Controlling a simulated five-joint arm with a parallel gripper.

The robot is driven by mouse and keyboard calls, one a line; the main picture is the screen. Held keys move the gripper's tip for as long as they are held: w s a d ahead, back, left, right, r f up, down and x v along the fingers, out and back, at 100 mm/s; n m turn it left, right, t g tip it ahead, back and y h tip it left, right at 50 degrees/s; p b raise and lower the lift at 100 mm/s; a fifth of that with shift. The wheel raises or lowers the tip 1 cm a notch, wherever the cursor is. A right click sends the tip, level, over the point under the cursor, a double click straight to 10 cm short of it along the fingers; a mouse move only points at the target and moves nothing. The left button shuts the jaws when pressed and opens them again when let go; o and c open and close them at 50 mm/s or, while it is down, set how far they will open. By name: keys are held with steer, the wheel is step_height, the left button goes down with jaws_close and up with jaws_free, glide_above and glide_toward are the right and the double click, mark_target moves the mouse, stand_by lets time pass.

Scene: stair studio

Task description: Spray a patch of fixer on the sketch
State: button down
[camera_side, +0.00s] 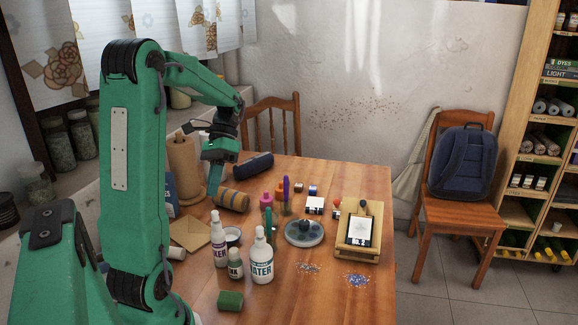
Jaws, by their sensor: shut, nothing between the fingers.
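The sketch (360,230) seems to be the pale sheet with a dark mark on a wooden board (345,245) at the right of the table. My gripper (213,188) is shut and empty. It points down over the left part of the table, above and behind the white bottle in the picture, near the striped roll. It is well left of the sketch.
A WATER bottle (262,260), a small labelled bottle (235,263) and a green cylinder (230,299) crowd the front left. A round grey dish (304,233) lies between bottles and board. Speckled patches (357,280) lie in front. The right table edge is clear.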

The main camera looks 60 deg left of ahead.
steer(key=shift+r, duration=1.55)
stand_by(1.4)
step_height(320, 180, up, 3)
steer(key=shift+s+a+f, duration=0.1)
steer(key=shift+f, duration=0.2)
glide_above(215, 216)
steer(key=a, duration=0.1)
steer(key=shift+w+a+f, duration=0.1)
steer(key=shift+w+f, duration=0.05)
steer(key=shift+f, duration=1.25)
steer(key=shift+w+a+f, duration=0.1)
steer(key=shift+f, duration=1.3)
steer(key=shift+w+f, duration=0.15)
steer(key=shift+f, duration=1.25)
steer(key=shift+f, duration=0.15)
steer(key=shift+w+d+f, duration=0.1)
steer(key=shift+f, duration=0.2)
steer(key=shift+f, duration=0.15)
